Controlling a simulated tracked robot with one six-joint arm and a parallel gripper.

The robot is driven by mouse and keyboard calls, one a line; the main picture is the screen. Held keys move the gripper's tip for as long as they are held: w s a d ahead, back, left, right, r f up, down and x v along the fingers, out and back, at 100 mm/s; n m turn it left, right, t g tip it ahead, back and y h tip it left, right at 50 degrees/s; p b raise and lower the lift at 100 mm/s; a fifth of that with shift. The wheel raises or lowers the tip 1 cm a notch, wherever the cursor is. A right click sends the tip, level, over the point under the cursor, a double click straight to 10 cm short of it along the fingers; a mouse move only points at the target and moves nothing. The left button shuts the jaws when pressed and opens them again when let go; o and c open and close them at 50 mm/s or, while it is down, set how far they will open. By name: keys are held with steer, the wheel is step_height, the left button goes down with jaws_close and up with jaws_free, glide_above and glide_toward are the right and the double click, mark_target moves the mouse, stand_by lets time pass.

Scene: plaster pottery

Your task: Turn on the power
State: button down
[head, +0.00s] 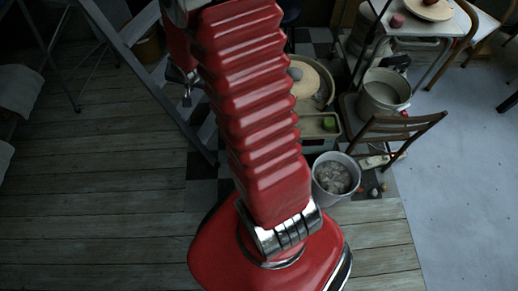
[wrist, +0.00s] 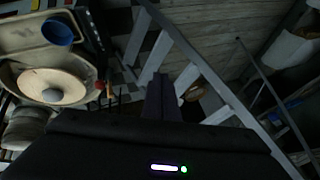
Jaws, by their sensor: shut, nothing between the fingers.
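My gripper (wrist: 160,78) is a dark shape in the lower middle of the wrist view, its fingers together and empty. In the head view it shows small and metallic (head: 187,92), left of my red arm and beside a grey slanted frame. A potter's wheel with a pale round disc (wrist: 52,87) is at the left of the wrist view, apart from my gripper. It shows partly behind my arm in the head view (head: 312,78). A small red spot (wrist: 100,85) is at the wheel's right edge; I cannot tell if it is a switch.
A grey ladder-like frame (wrist: 183,50) stands close to my gripper. A blue cup (wrist: 57,32) is in the wheel's tray. A bucket of pale lumps (head: 336,178), a wooden chair (head: 395,130) and a metal pot (head: 384,93) stand right of my arm. The left wooden floor (head: 90,190) is clear.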

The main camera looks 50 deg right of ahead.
steer(key=s+d+f+m, duration=0.2)
steer(key=d+f, duration=0.2)
steer(key=f, duration=0.4)
steer(key=s+d+f+m+h, duration=0.1)
steer(key=s+d+f+m, duration=0.2)
steer(key=f, duration=0.5)
steer(key=s+d+f+m, duration=0.1)
steer(key=d+f+m, duration=0.1)
steer(key=d+f, duration=0.45)
steer(key=s+a+f+m+h, duration=0.1)
steer(key=s+f+m, duration=0.3)
steer(key=s+f, duration=0.5)
steer(key=s+a+f+m+g+h, duration=0.1)
steer(key=s+a+f+m, duration=0.2)
steer(key=s+f, duration=0.6)
step_height(320, 180, down, 5)
steer(key=shift+s+a+f+m, duration=0.1)
steer(key=shift+s+a+m, duration=0.25)
steer(key=shift+m, duration=0.45)
steer(key=shift+d+f, duration=0.1)
steer(key=w+d+r+x, duration=0.1)
steer(key=x, duration=1.2)
steer(key=shift+w, duration=0.15)
